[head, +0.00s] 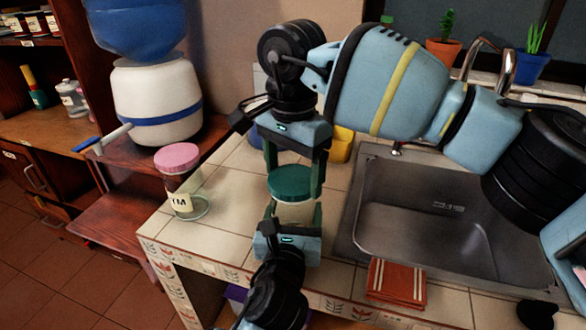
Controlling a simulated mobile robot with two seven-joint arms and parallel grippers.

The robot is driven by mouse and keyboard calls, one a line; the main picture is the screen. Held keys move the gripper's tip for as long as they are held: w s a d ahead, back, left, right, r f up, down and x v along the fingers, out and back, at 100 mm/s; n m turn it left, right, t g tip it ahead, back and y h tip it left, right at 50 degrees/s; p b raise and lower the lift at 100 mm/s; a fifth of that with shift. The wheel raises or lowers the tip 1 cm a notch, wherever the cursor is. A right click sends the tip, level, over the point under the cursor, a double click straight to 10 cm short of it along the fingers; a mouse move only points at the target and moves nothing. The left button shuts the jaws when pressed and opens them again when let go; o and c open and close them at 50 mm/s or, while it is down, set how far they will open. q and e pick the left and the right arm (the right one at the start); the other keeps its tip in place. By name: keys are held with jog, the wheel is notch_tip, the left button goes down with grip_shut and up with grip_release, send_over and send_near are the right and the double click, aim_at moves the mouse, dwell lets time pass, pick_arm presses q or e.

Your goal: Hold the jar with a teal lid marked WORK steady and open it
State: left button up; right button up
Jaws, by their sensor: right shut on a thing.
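The jar with a teal lid (291,184) stands upright on the tiled counter, left of the sink. Its clear body holds pale contents (294,213); no WORK marking is visible. My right gripper (293,182) points down from above, its green fingers shut on the sides of the teal lid. My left gripper (293,214) comes from the front edge, with a finger on either side of the jar body. Whether those fingers press on the jar cannot be told. The lid sits on the jar.
A pink-lidded jar (178,168) stands left on the counter. Behind it is a water dispenser (158,95). The sink (440,215) lies to the right, with a folded red cloth (397,283) in front. A yellow thing (341,145) is behind the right gripper.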

aim_at(293, 178)
jog(key=shift+r, duration=0.15)
jog(key=shift+r, duration=0.75)
jog(key=shift+r, duration=0.25)
jog(key=shift+r, duration=2)
pick_arm(q)
jog(key=o, duration=2)
jog(key=shift+c, duration=0.2)
jog(key=s+a, duration=0.1)
jog(key=s, duration=1.1)
jog(key=shift+a+p, duration=0.35)
jog(key=shift+p, duration=0.05)
pick_arm(e)
jog(key=shift+s+r, duration=0.1)
jog(key=shift+r, duration=0.6)
